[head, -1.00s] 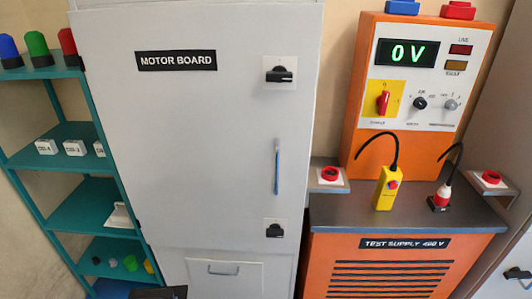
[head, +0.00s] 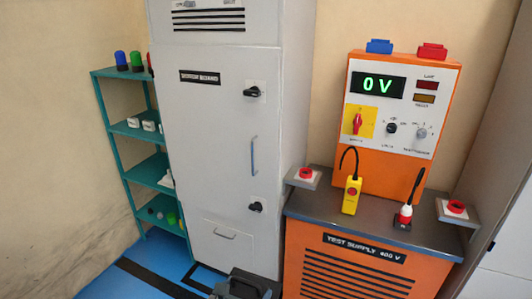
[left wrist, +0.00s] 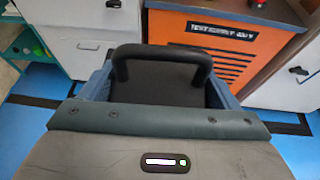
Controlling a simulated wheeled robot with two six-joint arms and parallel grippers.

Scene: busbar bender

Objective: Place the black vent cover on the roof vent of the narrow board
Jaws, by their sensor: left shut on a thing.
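My left gripper (head: 243,285) is at the bottom edge of the head view, in front of the grey motor board's foot. In the left wrist view its blue fingers (left wrist: 228,92) are shut on the black vent cover (left wrist: 160,84), a dark block with an arched handle standing up from it. The tall grey motor board (head: 215,140) has a door with black knobs and a blue handle, and a slotted panel (head: 208,20) near its top. Its roof is cut off by the picture's top edge, so no roof vent shows. My right gripper is not in view.
The orange test supply bench (head: 345,265) stands right of the board, its panel (head: 395,115) reading 0 V. Yellow and red-white plugs stand on its top. A teal shelf (head: 135,133) with lamps stands left. Blue floor (head: 135,278) is clear in front of the shelf.

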